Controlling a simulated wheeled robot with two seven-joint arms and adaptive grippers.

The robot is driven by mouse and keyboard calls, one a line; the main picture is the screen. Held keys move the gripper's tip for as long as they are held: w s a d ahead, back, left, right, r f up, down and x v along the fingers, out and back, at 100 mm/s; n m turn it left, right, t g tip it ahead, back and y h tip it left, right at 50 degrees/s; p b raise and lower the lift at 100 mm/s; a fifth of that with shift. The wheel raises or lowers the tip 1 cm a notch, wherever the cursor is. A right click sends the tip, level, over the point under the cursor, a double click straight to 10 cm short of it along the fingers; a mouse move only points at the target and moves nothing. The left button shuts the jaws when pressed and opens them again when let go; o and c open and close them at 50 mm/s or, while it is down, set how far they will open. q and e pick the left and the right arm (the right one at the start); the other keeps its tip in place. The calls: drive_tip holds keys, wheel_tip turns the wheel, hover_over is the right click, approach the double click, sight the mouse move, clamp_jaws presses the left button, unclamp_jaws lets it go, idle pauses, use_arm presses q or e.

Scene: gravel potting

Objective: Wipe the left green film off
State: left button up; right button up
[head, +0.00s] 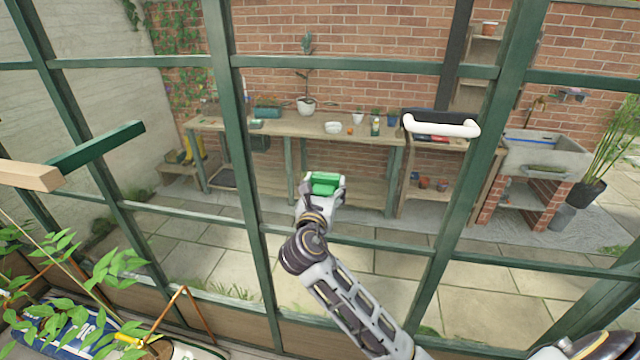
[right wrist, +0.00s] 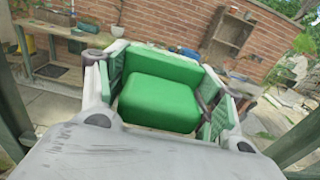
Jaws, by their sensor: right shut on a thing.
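My right gripper (head: 325,181) is in front of the middle glass pane, its arm reaching up from the bottom. It is shut on a bright green block (head: 325,186), which looks like a sponge or pad. In the right wrist view the green block (right wrist: 162,90) sits between the two fingers of the gripper (right wrist: 160,78). I cannot tell whether the block touches the glass. I cannot make out a distinct green film on the panes in either view. My left gripper is not in view.
Green window bars (head: 240,130) divide the panes. A white-handled black tool (head: 441,124) shows at the right pane. A green and wooden bar (head: 97,147) juts in at left. Leafy plants (head: 85,275) stand at lower left. A workbench (head: 290,127) and sink (head: 545,153) lie beyond the glass.

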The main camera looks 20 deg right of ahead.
sight(301, 176)
idle(0.4)
drive_tip(key=shift+d+p, duration=0.1)
drive_tip(key=shift+p, duration=0.35)
drive_tip(key=shift+w+a, duration=0.5)
drive_tip(key=shift+a, duration=0.3)
drive_tip(key=shift+w+a, duration=0.5)
drive_tip(key=shift+a, duration=0.3)
drive_tip(key=shift+a, duration=0.1)
drive_tip(key=shift+w+a, duration=0.55)
drive_tip(key=shift+a, duration=0.15)
drive_tip(key=shift+w+a, duration=0.5)
drive_tip(key=shift+a, duration=0.2)
